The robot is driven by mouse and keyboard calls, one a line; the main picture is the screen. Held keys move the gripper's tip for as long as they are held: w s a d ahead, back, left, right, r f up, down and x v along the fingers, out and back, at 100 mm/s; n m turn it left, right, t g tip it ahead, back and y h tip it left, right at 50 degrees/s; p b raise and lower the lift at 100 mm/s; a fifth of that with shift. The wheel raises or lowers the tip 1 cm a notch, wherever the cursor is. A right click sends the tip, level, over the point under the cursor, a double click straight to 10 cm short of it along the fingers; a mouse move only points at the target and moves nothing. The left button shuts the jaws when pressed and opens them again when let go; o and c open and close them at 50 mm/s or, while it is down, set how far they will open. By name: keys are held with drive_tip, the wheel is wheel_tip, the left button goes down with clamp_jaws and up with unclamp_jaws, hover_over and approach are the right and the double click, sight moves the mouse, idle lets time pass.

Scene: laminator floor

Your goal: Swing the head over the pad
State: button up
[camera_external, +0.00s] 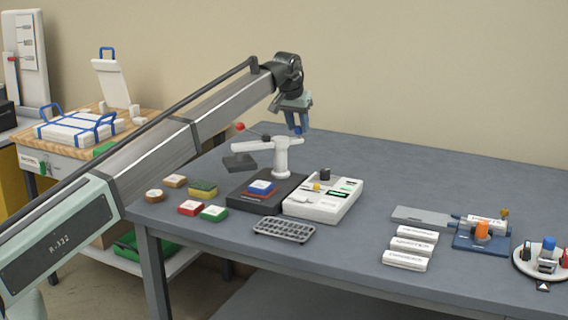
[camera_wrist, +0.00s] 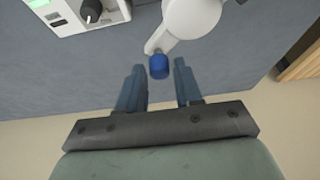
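The white swing arm (camera_external: 264,144) sits on a white post. Its dark flat head (camera_external: 239,162) hangs at the left end, off to the back left of the black pad base (camera_external: 243,188), not over it. A blue-and-white piece (camera_external: 261,187) lies on a red layer on that base. A blue knob (camera_wrist: 159,66) is on the arm's other end. My gripper (camera_wrist: 159,64) is open, with the knob between its fingertips and a gap showing on both sides. In the external view my gripper (camera_external: 296,128) points down at that end.
A red ball (camera_external: 240,126) on a thin rod stands above the head. A white control box (camera_external: 323,199) with a black knob adjoins the base. Several coloured blocks (camera_external: 190,208) lie left, a grey tray (camera_external: 284,230) in front. White rolls (camera_external: 405,260) and a blue fixture (camera_external: 482,240) are right.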

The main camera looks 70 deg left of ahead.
clamp_jaws()
idle(0.5)
drive_tip(key=n, duration=0.1)
drive_tip(key=a+n+g, duration=0.1)
drive_tip(key=shift+a+n+y, duration=0.1)
drive_tip(key=shift+n+y, duration=0.2)
drive_tip(key=shift+n, duration=0.1)
drive_tip(key=shift+s+a+n+g+y, duration=0.2)
drive_tip(key=shift+a+n+g, duration=0.2)
drive_tip(key=shift+n, duration=0.65)
drive_tip(key=shift+s+a+n+g+y, duration=0.15)
drive_tip(key=shift+a+n+g, duration=0.25)
drive_tip(key=shift+n, duration=0.6)
drive_tip(key=shift+s+a+n+g+y, duration=0.1)
drive_tip(key=shift+s+a+n+g, duration=0.3)
drive_tip(key=shift+n, duration=0.65)
drive_tip(key=shift+w+a, duration=0.1)
drive_tip(key=shift+o, duration=1.5)
unclamp_jaws()
